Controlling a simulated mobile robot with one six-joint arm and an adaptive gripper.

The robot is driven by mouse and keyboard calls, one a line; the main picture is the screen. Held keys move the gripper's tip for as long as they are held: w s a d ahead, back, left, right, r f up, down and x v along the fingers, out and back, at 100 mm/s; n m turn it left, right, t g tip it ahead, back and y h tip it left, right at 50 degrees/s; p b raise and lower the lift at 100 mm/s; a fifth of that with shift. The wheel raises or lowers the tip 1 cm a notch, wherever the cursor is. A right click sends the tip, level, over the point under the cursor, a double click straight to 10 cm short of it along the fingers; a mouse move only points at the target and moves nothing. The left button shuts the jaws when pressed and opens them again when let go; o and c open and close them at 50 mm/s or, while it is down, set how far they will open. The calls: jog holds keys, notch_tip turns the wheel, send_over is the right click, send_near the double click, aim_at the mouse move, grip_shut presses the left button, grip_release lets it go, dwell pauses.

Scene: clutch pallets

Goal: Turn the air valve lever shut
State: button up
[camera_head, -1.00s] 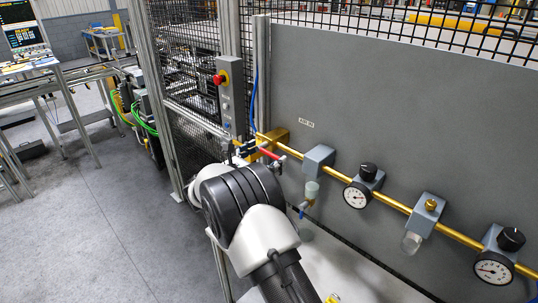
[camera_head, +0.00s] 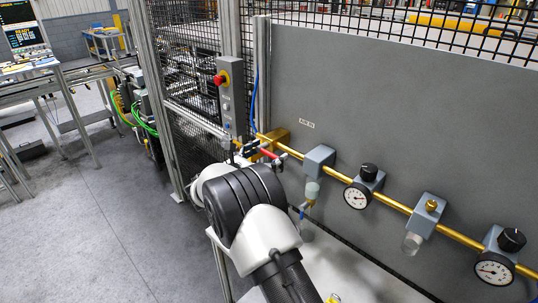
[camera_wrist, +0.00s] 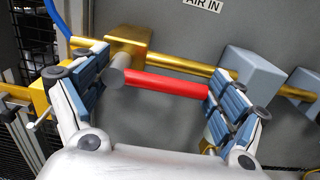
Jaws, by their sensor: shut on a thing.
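The red air valve lever (camera_wrist: 168,82) lies roughly along the brass pipe, pointing right from the round grey stem (camera_wrist: 115,74) at the brass valve block (camera_wrist: 128,45). It also shows small in the head view (camera_head: 269,154). My gripper (camera_wrist: 155,85) is shut on the lever lengthwise. Its left blue-padded finger is at the stem end and its right finger is at the lever's free tip. In the head view my gripper (camera_head: 259,151) is small and partly hidden behind my arm.
The brass pipe (camera_head: 396,206) runs right along the grey panel (camera_head: 400,110), with gauges (camera_head: 356,196) and filter units along it. A control box with a red button (camera_head: 219,79) stands left of the valve. Mesh fencing lies behind. Open floor (camera_head: 80,220) is at left.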

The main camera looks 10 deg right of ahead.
jog(key=shift+d, duration=0.15)
jog(key=c, duration=0.3)
jog(key=shift+c, duration=0.2)
jog(key=shift+s+f, duration=0.1)
